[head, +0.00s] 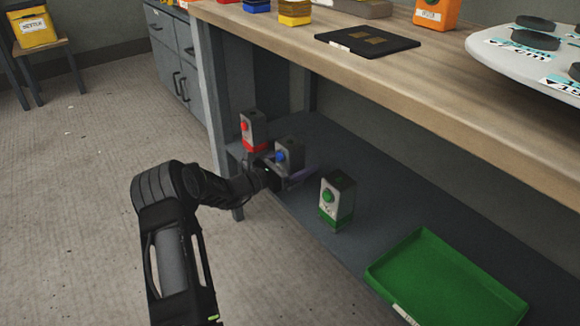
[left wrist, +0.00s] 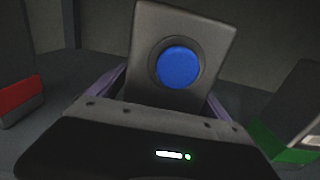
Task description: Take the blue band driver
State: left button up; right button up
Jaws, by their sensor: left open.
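The blue band driver (head: 290,152) is a grey box with a round blue button, on the lower shelf between a red-banded and a green-banded one. My left gripper (head: 290,177) is at its front, low down, with the jaws open. In the left wrist view the blue band driver (left wrist: 180,50) stands close ahead, slightly tilted in the picture, between the two purple-grey fingers (left wrist: 160,90). Its lower part is hidden behind my gripper body, so I cannot tell whether the fingers touch it. My right gripper is not in view.
The red-banded driver (head: 253,132) stands close behind to the left, and the green-banded driver (head: 337,200) to the right. A green tray (head: 445,275) lies farther right on the shelf (head: 375,215). The wooden bench top (head: 430,85) overhangs the shelf.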

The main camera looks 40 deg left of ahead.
aim_at(292, 150)
pick_arm(q)
jog(key=shift+c, duration=0.6)
jog(key=c, duration=1.7)
jog(key=shift+r, duration=0.1)
notch_tip(292, 150, up, 10)
jog(key=p, duration=0.4)
